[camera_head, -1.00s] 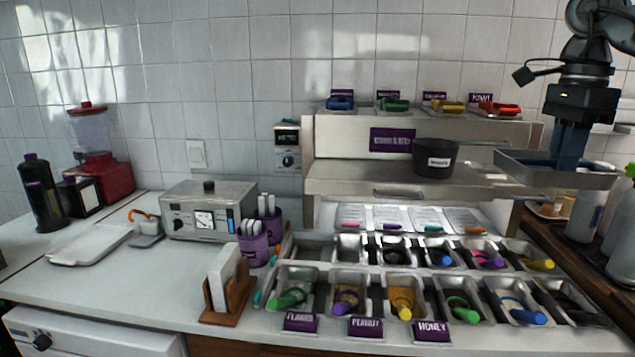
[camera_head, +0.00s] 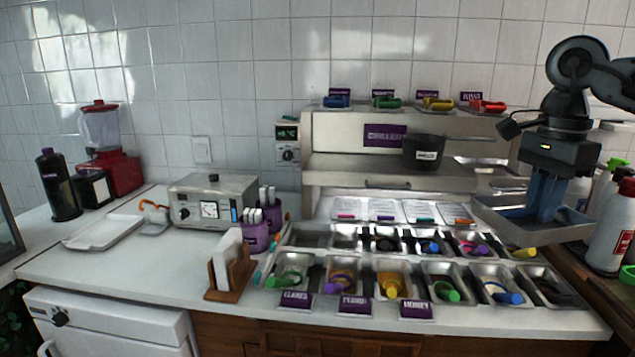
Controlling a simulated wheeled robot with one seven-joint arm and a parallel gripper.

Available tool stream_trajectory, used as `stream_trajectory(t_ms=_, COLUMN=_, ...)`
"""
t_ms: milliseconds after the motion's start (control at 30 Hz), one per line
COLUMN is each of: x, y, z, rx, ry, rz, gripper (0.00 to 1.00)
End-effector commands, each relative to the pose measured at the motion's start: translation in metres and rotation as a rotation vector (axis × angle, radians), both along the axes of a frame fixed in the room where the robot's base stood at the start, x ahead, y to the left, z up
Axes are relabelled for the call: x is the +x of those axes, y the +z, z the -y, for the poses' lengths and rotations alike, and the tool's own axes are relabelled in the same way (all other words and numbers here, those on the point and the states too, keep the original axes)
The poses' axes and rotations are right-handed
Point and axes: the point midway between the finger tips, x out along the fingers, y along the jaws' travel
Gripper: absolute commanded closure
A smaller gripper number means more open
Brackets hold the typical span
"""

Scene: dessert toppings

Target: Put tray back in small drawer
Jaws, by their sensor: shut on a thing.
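My gripper (camera_head: 545,212) points down at the right side of the head view. It is shut on a grey metal tray (camera_head: 490,217), held in the air at the right end of the topping station, in front of the far-right containers. The tray looks roughly level, and the gripper's blue fingers reach into it. The fingertips are hidden by the tray. A drawer front with a handle (camera_head: 388,184) shows in the metal cabinet; I cannot tell whether it is the small drawer.
Two rows of topping containers (camera_head: 340,272) with coloured utensils fill the counter's middle. A black pot (camera_head: 424,152) stands on the cabinet. Bottles (camera_head: 612,228) stand close on the right. A white tray (camera_head: 103,231) lies on the left counter, with bare counter (camera_head: 120,272) in front.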

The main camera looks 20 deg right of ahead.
Motion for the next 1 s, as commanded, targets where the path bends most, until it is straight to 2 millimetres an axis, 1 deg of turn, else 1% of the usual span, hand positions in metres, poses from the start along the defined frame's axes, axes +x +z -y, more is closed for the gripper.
stream_trajectory(t_ms=33, x=-0.001, y=-0.012, z=-0.008, rx=0.001, ry=0.047, rz=-0.002, gripper=1.00)
stream_trajectory(t_ms=167, x=-0.002, y=-0.049, z=-0.033, rx=0.002, ry=0.197, rz=-0.002, gripper=1.00)
stream_trajectory(t_ms=267, x=-0.004, y=-0.088, z=-0.059, rx=0.003, ry=0.356, rz=-0.004, gripper=1.00)
stream_trajectory(t_ms=300, x=-0.005, y=-0.106, z=-0.071, rx=0.003, ry=0.429, rz=-0.003, gripper=1.00)
stream_trajectory(t_ms=367, x=-0.006, y=-0.133, z=-0.089, rx=0.004, ry=0.541, rz=-0.003, gripper=1.00)
stream_trajectory(t_ms=400, x=-0.006, y=-0.151, z=-0.101, rx=0.003, ry=0.617, rz=-0.004, gripper=1.00)
stream_trajectory(t_ms=467, x=-0.008, y=-0.178, z=-0.119, rx=0.003, ry=0.727, rz=-0.005, gripper=1.00)
stream_trajectory(t_ms=500, x=-0.008, y=-0.196, z=-0.131, rx=0.003, ry=0.802, rz=-0.004, gripper=1.00)
stream_trajectory(t_ms=567, x=-0.009, y=-0.223, z=-0.149, rx=0.002, ry=0.914, rz=-0.004, gripper=1.00)
stream_trajectory(t_ms=600, x=-0.009, y=-0.241, z=-0.161, rx=0.002, ry=0.988, rz=-0.004, gripper=1.00)
stream_trajectory(t_ms=667, x=-0.010, y=-0.268, z=-0.179, rx=0.002, ry=1.099, rz=-0.004, gripper=1.00)
stream_trajectory(t_ms=700, x=-0.011, y=-0.285, z=-0.190, rx=0.002, ry=1.170, rz=-0.004, gripper=1.00)
stream_trajectory(t_ms=800, x=-0.012, y=-0.322, z=-0.214, rx=0.001, ry=1.321, rz=-0.003, gripper=1.00)
stream_trajectory(t_ms=900, x=-0.012, y=-0.350, z=-0.232, rx=0.000, ry=1.438, rz=-0.002, gripper=1.00)
stream_trajectory(t_ms=1000, x=-0.013, y=-0.371, z=-0.245, rx=0.000, ry=1.523, rz=-0.003, gripper=1.00)
